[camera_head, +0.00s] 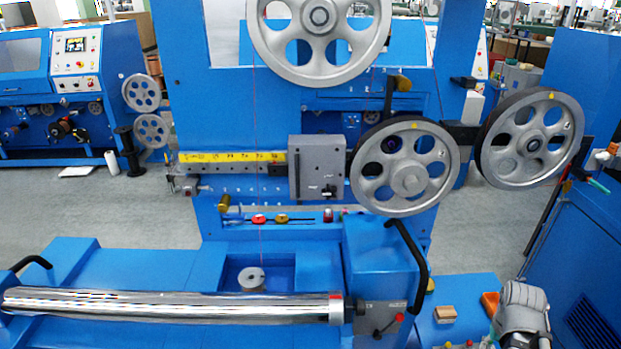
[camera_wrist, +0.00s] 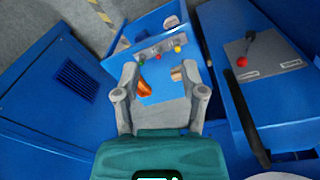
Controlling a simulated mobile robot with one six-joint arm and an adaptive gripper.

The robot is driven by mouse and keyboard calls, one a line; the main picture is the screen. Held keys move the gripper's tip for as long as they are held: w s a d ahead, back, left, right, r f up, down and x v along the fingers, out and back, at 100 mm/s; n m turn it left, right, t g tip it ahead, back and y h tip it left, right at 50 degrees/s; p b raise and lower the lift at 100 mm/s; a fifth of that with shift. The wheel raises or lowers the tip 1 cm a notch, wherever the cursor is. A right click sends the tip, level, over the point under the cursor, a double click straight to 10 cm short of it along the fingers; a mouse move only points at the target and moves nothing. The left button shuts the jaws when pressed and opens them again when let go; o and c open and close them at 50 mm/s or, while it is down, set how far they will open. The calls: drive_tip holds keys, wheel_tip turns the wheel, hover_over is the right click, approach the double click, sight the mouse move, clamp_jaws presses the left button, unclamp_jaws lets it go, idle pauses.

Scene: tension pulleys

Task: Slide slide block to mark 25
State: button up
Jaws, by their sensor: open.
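The slide block (camera_head: 317,167) is a grey box on a horizontal rail on the blue machine's front, with a small dark knob (camera_head: 329,191) low on its face. The yellow scale (camera_head: 230,157) runs along the rail to the block's left edge; its numbers are too small to read surely. My gripper (camera_head: 522,308) is at the lower right in the head view, well below and right of the block and apart from it. In the wrist view my gripper (camera_wrist: 160,80) has its two grey fingers spread with nothing held. The slide block does not show there.
Large grey pulleys (camera_head: 405,168) hang right of the block. A chrome roller (camera_head: 170,305) lies in front. Below my gripper is a blue surface with an orange piece (camera_wrist: 145,88) and a tan block (camera_wrist: 177,74). A red-knobbed lever (camera_wrist: 241,62) stands to the right.

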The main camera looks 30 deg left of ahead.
drive_tip(key=w+a+r+n+t+h, duration=0.35)
drive_tip(key=w+a+n+t, duration=0.3)
drive_tip(key=w+n, duration=0.35)
drive_tip(key=w+a+r+n+t+y, duration=0.1)
drive_tip(key=w+a+r+n+t, duration=0.3)
drive_tip(key=a, duration=0.3)
drive_tip(key=w+a+r+n+t+y, duration=0.2)
drive_tip(key=a+r+n, duration=0.25)
drive_tip(key=a, duration=0.35)
drive_tip(key=n+y, duration=1.3)
drive_tip(key=n, duration=1.2)
approach(298, 180)
drive_tip(key=v, duration=0.3)
drive_tip(key=shift+s+f+p, duration=0.1)
drive_tip(key=shift+f+p, duration=0.05)
drive_tip(key=shift+p, duration=0.2)
drive_tip(key=shift+a, duration=0.1)
drive_tip(key=x, duration=1.3)
drive_tip(key=shift+w+a, duration=0.15)
drive_tip(key=shift+w, duration=0.15)
